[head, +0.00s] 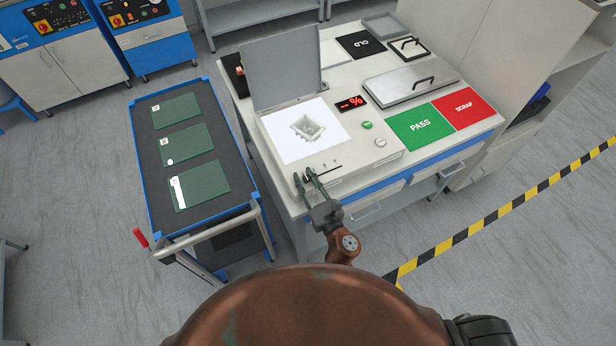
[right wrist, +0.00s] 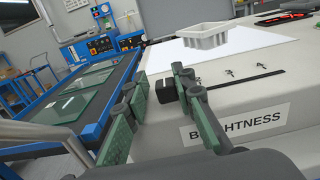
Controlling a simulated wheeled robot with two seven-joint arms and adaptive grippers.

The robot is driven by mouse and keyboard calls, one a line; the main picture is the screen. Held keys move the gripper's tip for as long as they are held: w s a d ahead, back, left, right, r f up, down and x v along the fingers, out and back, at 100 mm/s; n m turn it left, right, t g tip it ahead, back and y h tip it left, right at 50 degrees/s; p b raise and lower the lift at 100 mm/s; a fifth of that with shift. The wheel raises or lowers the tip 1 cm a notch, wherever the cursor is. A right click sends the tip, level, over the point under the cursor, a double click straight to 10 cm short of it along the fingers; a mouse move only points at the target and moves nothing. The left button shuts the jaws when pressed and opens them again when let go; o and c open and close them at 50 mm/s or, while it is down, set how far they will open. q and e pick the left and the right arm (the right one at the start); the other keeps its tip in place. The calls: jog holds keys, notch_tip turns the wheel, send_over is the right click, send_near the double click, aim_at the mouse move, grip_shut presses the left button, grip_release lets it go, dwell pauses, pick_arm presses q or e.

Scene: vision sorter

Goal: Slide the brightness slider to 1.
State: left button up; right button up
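The brightness slider is a dark slot (right wrist: 245,80) in the pale front of the inspection station, above a BRIGHTNESS label (right wrist: 235,125) in the right wrist view. Its black knob (right wrist: 164,91) sits at the left end of the slot. My right gripper (right wrist: 155,84) is open, with its green-padded fingers on either side of the knob. The knob lies close to the right finger, with a gap to the left one; contact is unclear. In the head view the right gripper (head: 305,177) is at the station's front left corner. My left gripper is not in view.
A white light panel (head: 290,145) with a grey-white bin part (head: 307,127) lies behind the slider, with a raised lid (head: 280,70). A blue cart (head: 230,208) with green glass plates stands left. PASS (head: 420,126) and SCRAP (head: 463,107) areas are right.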

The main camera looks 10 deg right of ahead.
jog(key=o, duration=0.3)
jog(key=shift+a, duration=0.1)
jog(key=shift+d, duration=0.2)
jog(key=v, duration=1.2)
jog(key=shift+r, duration=0.1)
